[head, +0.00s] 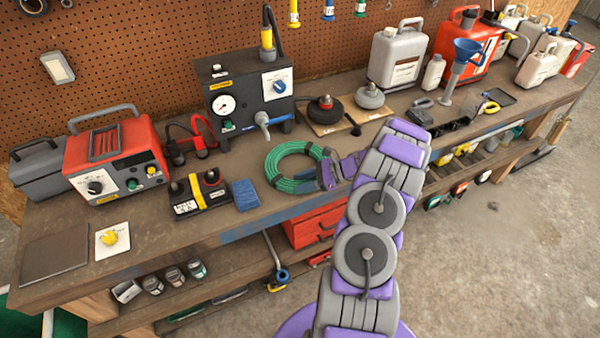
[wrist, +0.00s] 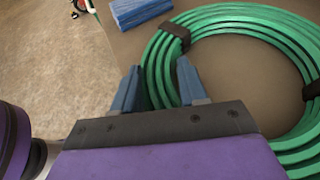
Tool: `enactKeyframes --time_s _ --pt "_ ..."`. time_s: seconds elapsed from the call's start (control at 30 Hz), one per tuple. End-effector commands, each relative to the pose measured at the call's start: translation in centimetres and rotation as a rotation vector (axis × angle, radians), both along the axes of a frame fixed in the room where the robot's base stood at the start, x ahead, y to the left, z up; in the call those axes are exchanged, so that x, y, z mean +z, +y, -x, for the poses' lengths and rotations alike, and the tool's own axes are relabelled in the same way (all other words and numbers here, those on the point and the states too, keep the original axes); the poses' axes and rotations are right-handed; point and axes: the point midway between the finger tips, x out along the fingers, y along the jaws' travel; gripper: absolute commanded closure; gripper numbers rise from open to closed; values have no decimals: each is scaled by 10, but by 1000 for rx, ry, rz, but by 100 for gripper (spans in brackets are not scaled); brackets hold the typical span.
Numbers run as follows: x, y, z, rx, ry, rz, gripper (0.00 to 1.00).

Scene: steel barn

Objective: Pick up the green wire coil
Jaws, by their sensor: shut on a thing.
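The green wire coil (head: 271,178) lies on the wooden workbench in the head view, between the blue sponge-like block and my arm. In the wrist view the coil (wrist: 160,63) is a ring of several green strands with dark ties around it. My gripper (head: 326,172) is at the coil's right side in the head view. In the wrist view my gripper (wrist: 158,88) has its two blue fingers on either side of the strands, shut on the coil's near edge. The lower part of the coil is partly hidden by my gripper. The coil appears to rest on the bench.
A blue block (head: 245,195) and a black battery-like box (head: 198,193) stand left of the coil. A dark gauge unit (head: 249,98) stands behind it. The bench's front edge is close to the coil.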

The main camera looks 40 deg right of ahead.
Motion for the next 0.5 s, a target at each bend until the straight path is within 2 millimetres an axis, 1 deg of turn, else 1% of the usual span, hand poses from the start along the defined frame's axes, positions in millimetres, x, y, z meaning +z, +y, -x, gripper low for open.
enactKeyframes --time_s 0.07,0.17,0.27,0.43,0.47,0.5 --pt "0 1 1 1 5 -2 100" --pt "5 1 1 2 5 -2 100" --pt "14 1 1 0 3 -2 100" --pt "38 1 1 1 0 0 100" --pt "39 2 4 0 1 -2 100" --pt "38 4 12 -2 3 -5 100"
